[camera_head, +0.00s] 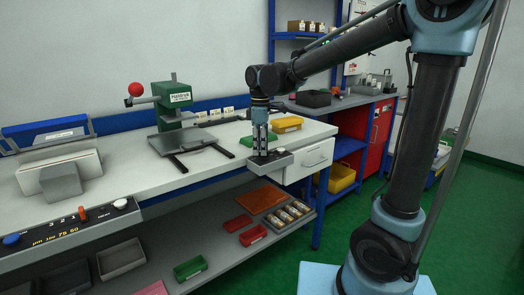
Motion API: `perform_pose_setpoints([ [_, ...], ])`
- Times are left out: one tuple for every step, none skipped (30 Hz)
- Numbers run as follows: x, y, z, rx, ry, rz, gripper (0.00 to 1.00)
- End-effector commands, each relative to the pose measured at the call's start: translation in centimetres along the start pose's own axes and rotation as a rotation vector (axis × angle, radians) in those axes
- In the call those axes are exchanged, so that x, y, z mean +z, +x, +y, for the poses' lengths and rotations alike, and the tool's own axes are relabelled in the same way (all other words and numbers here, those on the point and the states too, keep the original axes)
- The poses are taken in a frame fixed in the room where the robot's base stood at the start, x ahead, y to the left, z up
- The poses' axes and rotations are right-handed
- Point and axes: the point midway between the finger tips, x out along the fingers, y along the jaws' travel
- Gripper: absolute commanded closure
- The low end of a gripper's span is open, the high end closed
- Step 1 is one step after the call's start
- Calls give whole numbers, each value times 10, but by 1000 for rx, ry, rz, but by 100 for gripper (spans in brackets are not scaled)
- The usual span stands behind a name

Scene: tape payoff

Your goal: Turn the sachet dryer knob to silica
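My gripper (261,153) points straight down at the right part of the bench's front edge. Its fingertips are at or just above a small grey box (281,162) that sticks out from the bench edge. A small light knob or button shows on the box's right part. The spot under my fingertips is hidden, so I cannot tell whether they touch a knob there. The fingers look close together, but their opening is too small to judge. No "silica" lettering is readable, and I cannot tell for sure which unit is the sachet dryer.
A dark control panel (70,233) with blue, orange and white knobs lies at the bench's left front. A green press (172,98) with a red ball handle stands at the back. A yellow bin (287,125) and a green item lie near my gripper. A white drawer (310,160) is to the right.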

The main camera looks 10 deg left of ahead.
Motion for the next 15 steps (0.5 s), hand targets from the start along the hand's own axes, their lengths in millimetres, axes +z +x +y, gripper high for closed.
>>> perform_pose_setpoints([
  [0, 5, 0, 0, 0, 0, 71],
  [0, 6, 0, 0, 0, 0, 71],
  [0, 9, 0, 0, 0, 0, 71],
  [0, 10, 0, 0, 0, 0, 71],
  [0, 11, 0, 0, 0, 0, 71],
  [0, 12, 0, 0, 0, 0, 71],
  [0, 13, 0, 0, 0, 0, 71],
  [0, 13, 0, 0, 0, 0, 71],
  [0, 13, 0, 0, 0, 0, 71],
  [0, 13, 0, 0, 0, 0, 71],
  [0, 13, 0, 0, 0, 0, 71],
  [0, 13, 0, 0, 0, 0, 71],
  [0, 13, 0, 0, 0, 0, 71],
  [0, 13, 0, 0, 0, 0, 71],
  [0, 13, 0, 0, 0, 0, 73],
])
